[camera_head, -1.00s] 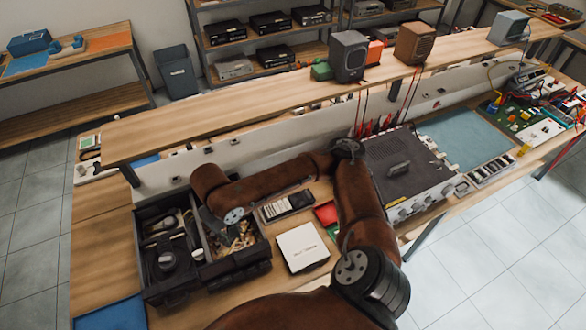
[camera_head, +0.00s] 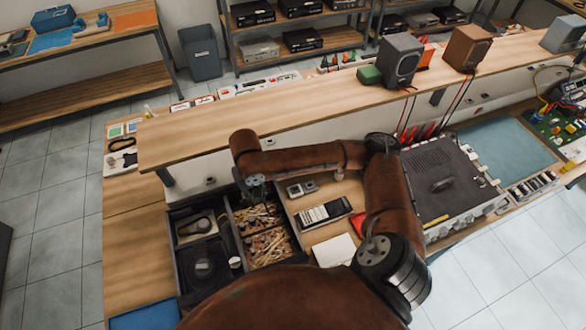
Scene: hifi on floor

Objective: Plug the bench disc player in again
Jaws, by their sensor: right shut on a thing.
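The grey disc player (camera_head: 452,178) sits on the bench at the right, with knobs on its front. My right arm reaches up past its left side and bends left along the white socket strip (camera_head: 205,182) on the bench's back wall. My right gripper (camera_head: 257,188) points down over the back of the dark open box, close to the strip. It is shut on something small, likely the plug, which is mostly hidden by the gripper. No cable can be made out there. My left gripper is out of view.
The dark divided box (camera_head: 228,232) holds small parts and tools. A black handheld meter (camera_head: 325,213), a white box (camera_head: 335,250) and a red item lie between it and the player. The raised wooden shelf (camera_head: 290,112) runs behind the strip, with speakers (camera_head: 401,60) on it.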

